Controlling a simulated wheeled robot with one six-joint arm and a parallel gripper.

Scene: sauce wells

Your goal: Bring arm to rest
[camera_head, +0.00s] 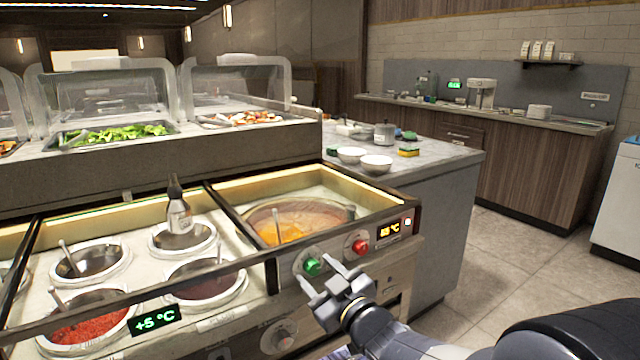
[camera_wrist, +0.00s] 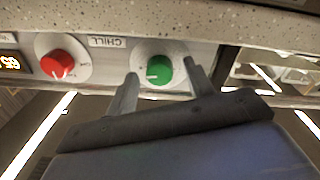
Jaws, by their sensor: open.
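My gripper (camera_head: 330,278) is open and empty in front of the sauce counter's control panel, close to the green knob (camera_head: 312,266). In the wrist view, the two fingers of my gripper (camera_wrist: 160,84) stand on either side of the green knob (camera_wrist: 158,70). I cannot tell whether they touch it. The red knob (camera_head: 360,246) is to the right of the green one in the head view. It shows on the left in the wrist view (camera_wrist: 56,64), beside a label reading CHILL. My arm comes in from the lower right.
The counter holds several round wells (camera_head: 92,262), a bottle (camera_head: 179,214) and a large pot of orange sauce (camera_head: 298,222). Displays (camera_head: 154,319) and (camera_head: 389,230) are lit. A side counter (camera_head: 440,150) with white bowls (camera_head: 376,164) stands behind. The tiled floor (camera_head: 520,250) at right is clear.

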